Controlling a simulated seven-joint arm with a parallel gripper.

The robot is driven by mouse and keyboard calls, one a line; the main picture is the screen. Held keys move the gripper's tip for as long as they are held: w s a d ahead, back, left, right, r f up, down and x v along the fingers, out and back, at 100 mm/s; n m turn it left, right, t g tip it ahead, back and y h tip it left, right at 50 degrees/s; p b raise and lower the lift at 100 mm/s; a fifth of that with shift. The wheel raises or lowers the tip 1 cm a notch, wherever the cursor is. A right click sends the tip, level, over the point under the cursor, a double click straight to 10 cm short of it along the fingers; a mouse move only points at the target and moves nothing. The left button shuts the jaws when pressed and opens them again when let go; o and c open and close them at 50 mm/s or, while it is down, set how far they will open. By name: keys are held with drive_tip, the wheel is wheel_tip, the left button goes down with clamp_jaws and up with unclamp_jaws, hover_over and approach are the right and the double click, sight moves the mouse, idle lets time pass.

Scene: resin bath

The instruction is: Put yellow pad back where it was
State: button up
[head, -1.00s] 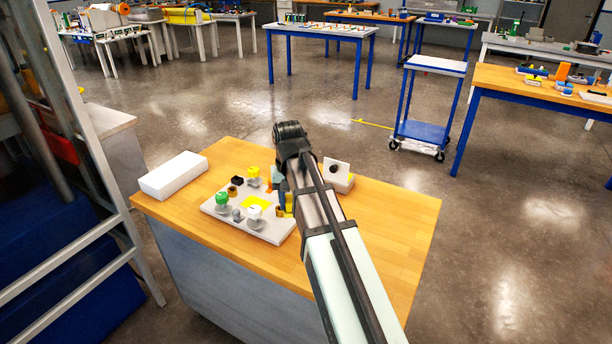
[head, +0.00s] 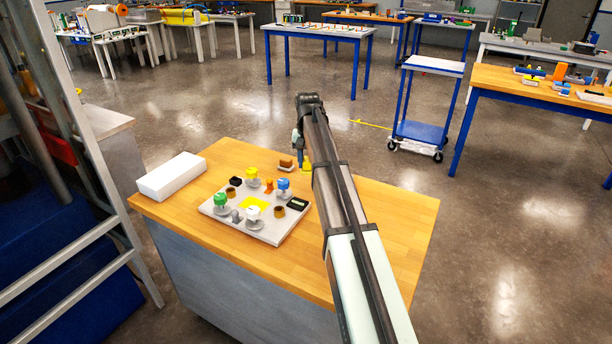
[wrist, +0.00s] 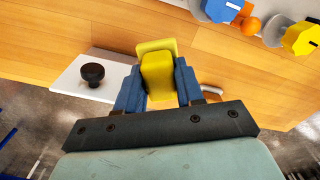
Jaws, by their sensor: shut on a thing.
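My gripper (wrist: 158,88) is shut on the yellow pad (wrist: 157,70), with one blue finger on each side of it. A wider yellow part shows just beyond the gripped block. In the head view my gripper (head: 300,150) is at the far side of the wooden table, beyond the grey board (head: 270,235), and only a bit of the yellow pad (head: 306,168) shows beside my arm. I cannot tell whether the pad touches the table. A flat yellow square (head: 254,204) lies in the middle of the board.
The board carries green, white, yellow and blue-topped knobs. A brown-topped block (head: 286,164) lies close left of my gripper. A white box (head: 171,177) stands at the table's left. The table's right is clear.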

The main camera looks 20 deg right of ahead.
drive_tip(key=w+d+m, duration=0.3)
drive_tip(key=w+m, duration=0.1)
drive_tip(key=w, duration=0.7)
drive_tip(key=shift+m, duration=0.6)
drive_tip(key=shift+w+a+f, duration=0.1)
drive_tip(key=shift+f, duration=2.25)
drive_tip(key=shift+w+f, duration=0.1)
drive_tip(key=shift+f, duration=2.2)
drive_tip(key=shift+f, duration=0.1)
drive_tip(key=o, duration=1)
wheel_tip(320, 180, up, 12)
drive_tip(key=shift+r, duration=0.1)
